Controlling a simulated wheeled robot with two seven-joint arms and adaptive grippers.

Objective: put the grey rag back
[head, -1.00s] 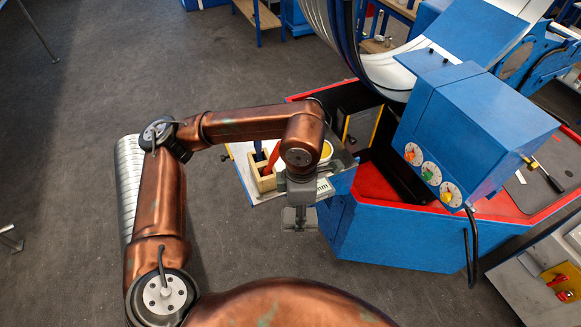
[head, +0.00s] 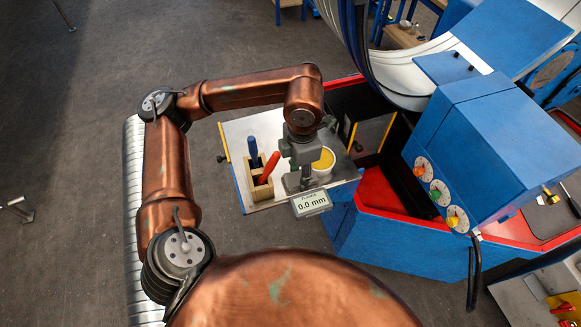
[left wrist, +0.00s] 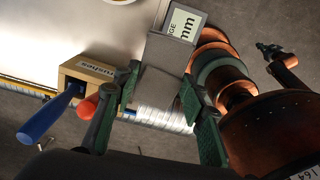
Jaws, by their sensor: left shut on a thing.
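My left gripper (head: 298,178) is above the near edge of the tray, beside a small gauge (head: 312,204) reading 0.0 mm. In the left wrist view, the fingers (left wrist: 168,112) are on either side of a plain grey piece (left wrist: 163,65), which I take for the grey rag. It covers part of the gauge's display (left wrist: 183,24). The gripper is shut on this grey piece. In the head view the rag is hard to tell from the grey gripper.
The pale tray (head: 236,133) bears a wooden holder (head: 257,187) with blue and red handles, and a white cup (head: 324,163) with yellow contents. The blue machine (head: 465,140) stands right of it. Open floor lies left.

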